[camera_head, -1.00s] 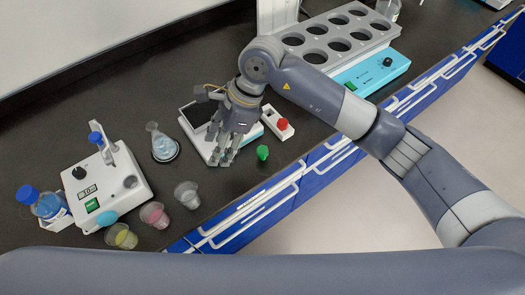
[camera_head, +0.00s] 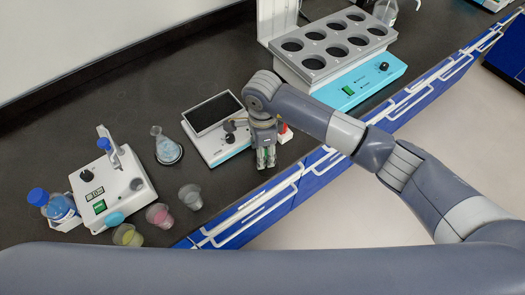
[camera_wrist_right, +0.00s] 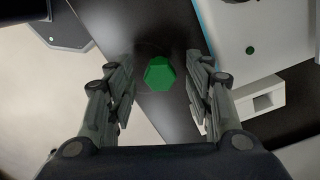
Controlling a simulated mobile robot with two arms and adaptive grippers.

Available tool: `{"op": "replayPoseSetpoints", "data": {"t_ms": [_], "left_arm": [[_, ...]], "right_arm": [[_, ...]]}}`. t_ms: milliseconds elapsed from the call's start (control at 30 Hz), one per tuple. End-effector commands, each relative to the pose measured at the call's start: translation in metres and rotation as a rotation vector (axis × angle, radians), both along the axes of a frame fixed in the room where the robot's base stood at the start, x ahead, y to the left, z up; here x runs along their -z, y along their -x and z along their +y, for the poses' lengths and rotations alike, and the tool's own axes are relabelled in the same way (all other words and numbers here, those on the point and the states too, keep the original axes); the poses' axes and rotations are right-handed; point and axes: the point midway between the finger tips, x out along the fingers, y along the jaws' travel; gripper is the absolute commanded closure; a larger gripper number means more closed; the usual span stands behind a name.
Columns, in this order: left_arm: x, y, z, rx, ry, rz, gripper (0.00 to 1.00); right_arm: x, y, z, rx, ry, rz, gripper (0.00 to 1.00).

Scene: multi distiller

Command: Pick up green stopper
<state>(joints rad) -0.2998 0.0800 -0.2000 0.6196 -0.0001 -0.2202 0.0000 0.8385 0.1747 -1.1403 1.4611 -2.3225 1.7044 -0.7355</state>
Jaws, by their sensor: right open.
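The green stopper (camera_wrist_right: 159,74) stands on the dark bench top near its front edge. In the right wrist view it lies between the spread fingers of my right gripper (camera_wrist_right: 160,92), a little beyond the tips, with clear space on both sides. In the head view my right gripper (camera_head: 266,158) points down over the stopper's spot. The fingers mostly hide the stopper there. My right gripper is open and empty. My left gripper is not in view.
A white scale (camera_head: 222,147) with a dark plate stands just left of my right gripper. A white holder with a red stopper (camera_head: 283,129) is behind the gripper. Cups, a flask (camera_head: 166,147) and a white device (camera_head: 125,190) stand further left. A blue heating block (camera_head: 370,82) stands at the back right.

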Motion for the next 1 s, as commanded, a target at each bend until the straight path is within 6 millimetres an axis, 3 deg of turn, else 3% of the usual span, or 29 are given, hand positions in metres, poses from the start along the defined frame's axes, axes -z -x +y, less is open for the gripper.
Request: {"op": "replayPoseSetpoints", "data": {"t_ms": [167, 400, 633, 1000], "left_arm": [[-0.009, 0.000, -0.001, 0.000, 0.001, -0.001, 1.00], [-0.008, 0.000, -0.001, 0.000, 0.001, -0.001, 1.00], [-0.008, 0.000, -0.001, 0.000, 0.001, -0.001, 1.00], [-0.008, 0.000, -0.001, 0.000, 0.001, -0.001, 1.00]], "right_arm": [[0.018, 0.000, 0.000, 0.002, -0.001, 0.001, 0.52], [0.022, 0.000, 0.000, 0.001, -0.001, -0.002, 0.52], [0.022, 0.000, 0.000, 0.001, -0.001, -0.001, 0.83], [0.021, 0.000, 0.000, 0.001, -0.001, -0.002, 0.85]]}}
